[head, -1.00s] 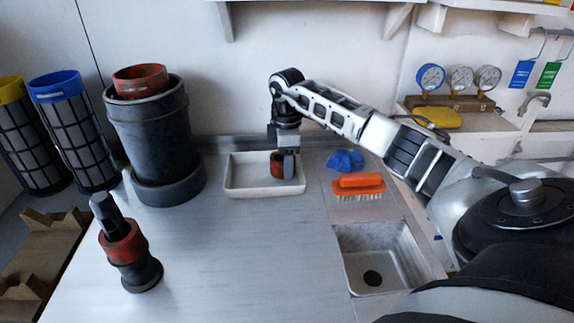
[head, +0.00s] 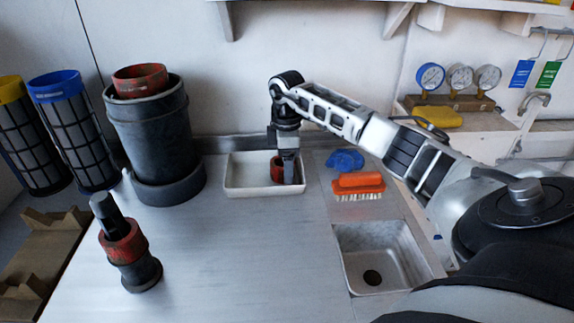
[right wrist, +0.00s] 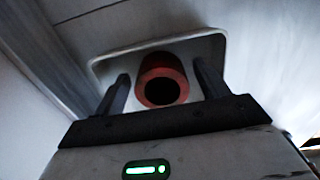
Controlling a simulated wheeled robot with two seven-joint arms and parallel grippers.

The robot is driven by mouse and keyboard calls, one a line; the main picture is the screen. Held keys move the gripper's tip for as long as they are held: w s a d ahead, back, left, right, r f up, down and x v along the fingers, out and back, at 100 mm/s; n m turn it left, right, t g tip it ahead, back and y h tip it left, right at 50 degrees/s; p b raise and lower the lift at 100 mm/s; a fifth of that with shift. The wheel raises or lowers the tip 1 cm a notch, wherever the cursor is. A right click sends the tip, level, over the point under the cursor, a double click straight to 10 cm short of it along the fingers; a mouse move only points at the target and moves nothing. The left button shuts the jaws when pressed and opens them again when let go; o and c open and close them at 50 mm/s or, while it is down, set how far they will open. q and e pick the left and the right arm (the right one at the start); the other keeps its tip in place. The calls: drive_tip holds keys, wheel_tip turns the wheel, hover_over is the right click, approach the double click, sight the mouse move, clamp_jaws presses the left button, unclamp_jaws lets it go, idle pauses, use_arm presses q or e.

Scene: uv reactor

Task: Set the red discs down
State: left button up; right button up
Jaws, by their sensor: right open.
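A red disc (head: 277,170), a thick ring with a dark centre hole, is in the white tray (head: 235,188) at the back middle of the bench. My right gripper (head: 286,181) reaches down into the tray beside it. In the right wrist view the disc (right wrist: 162,78) is between the open fingers, with a gap on each side. A second red ring (head: 122,242) is around a dark post at front left. A third red ring (head: 140,77) tops the large dark cylinder. My left gripper is out of view.
The large dark cylinder (head: 155,140) stands left of the tray. An orange brush (head: 359,181) and blue cloth (head: 345,159) lie to its right, with a sink (head: 380,255) in front of them. The bench middle is clear.

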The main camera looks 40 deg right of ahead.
wheel_tip(320, 180, up, 11)
drive_tip(key=shift+r, duration=0.15)
idle(0.7)
